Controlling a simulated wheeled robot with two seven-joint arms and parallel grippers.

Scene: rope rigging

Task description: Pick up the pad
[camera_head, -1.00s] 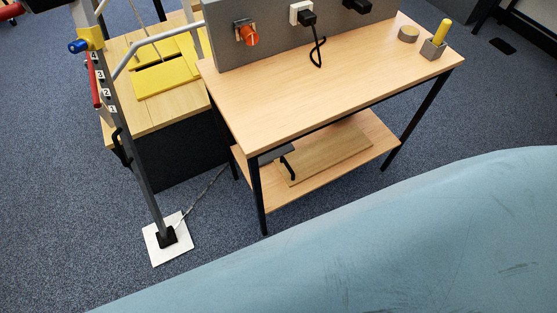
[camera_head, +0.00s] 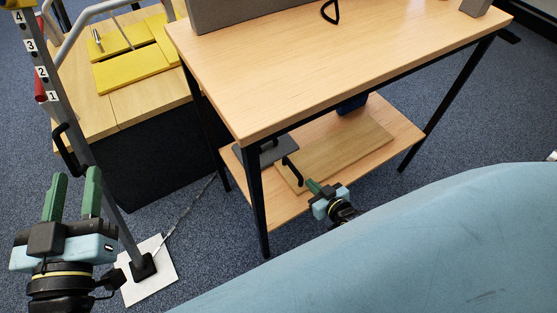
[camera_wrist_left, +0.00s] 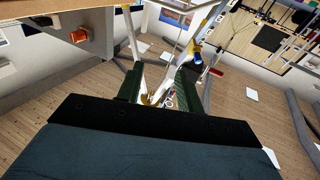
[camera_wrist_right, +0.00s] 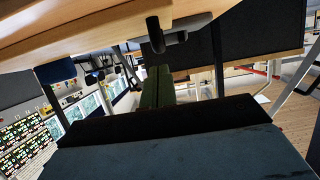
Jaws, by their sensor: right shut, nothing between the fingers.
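A dark grey flat pad (camera_head: 281,152) with a black bar handle (camera_head: 291,170) lies at the left end of the table's lower shelf. In the right wrist view the black handle (camera_wrist_right: 165,37) appears just above and beyond my fingertips, apart from them. My right gripper (camera_head: 310,184) is shut and empty at the shelf's front edge, a little right of the handle. Its closed green fingers show in the right wrist view (camera_wrist_right: 157,78). My left gripper (camera_head: 74,176) is open and empty, raised in front of the grey pole; its spread fingers show in the left wrist view (camera_wrist_left: 158,80).
A wooden board (camera_head: 345,150) lies on the lower shelf (camera_head: 405,134), right of the pad. The table top (camera_head: 300,60) and its black legs surround the shelf. A numbered pole (camera_head: 95,170) stands on a white floor plate (camera_head: 165,285). A low bench with yellow boards (camera_head: 135,72) is behind.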

